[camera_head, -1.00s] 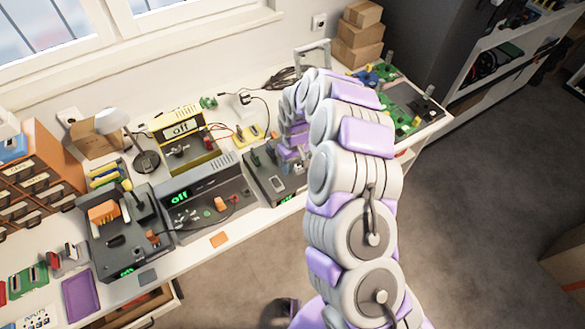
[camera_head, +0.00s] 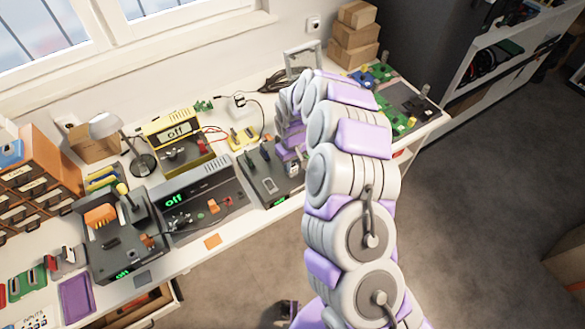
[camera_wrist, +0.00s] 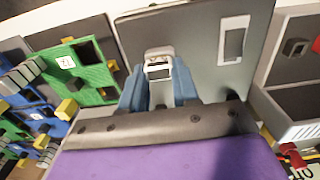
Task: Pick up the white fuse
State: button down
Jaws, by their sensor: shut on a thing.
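The white fuse (camera_wrist: 158,67) is a small pale block with a dark recess in its top. In the wrist view it sits between the two blue-grey fingers of my gripper (camera_wrist: 159,82), which is shut on it. Behind it is a dark grey panel (camera_wrist: 195,68) of a device, with an empty-looking white-framed slot (camera_wrist: 233,40) to the right. I cannot tell whether the fuse still touches the panel. In the head view my arm hides most of the gripper; the fuse (camera_head: 291,169) shows faintly at the right of the dark device (camera_head: 256,186).
Green circuit boards (camera_wrist: 85,72) lie left in the wrist view. In the head view, a grey power unit (camera_head: 207,202) and a yellow unit (camera_head: 174,141) stand left of the device. Stacked cartons (camera_head: 355,38) stand at the back right. Clear floor (camera_head: 480,220) lies right of the bench.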

jog(key=shift+s+a+f, duration=0.1)
jog(key=shift+s+f, duration=0.05)
jog(key=shift+s, duration=0.05)
jog(key=shift+w+r, duration=0.1)
jog(key=shift+r, duration=0.5)
jog(key=r, duration=0.1)
jog(key=r+p, duration=0.1)
jog(key=r, duration=0.1)
jog(key=shift+s+a, duration=0.1)
jog(key=shift+s, duration=0.25)
jog(key=s+a+r+p, duration=0.1)
jog(key=s+a+p, duration=0.1)
jog(key=s+a, duration=0.7)
jog(key=s, duration=0.3)
jog(key=shift+s, duration=0.15)
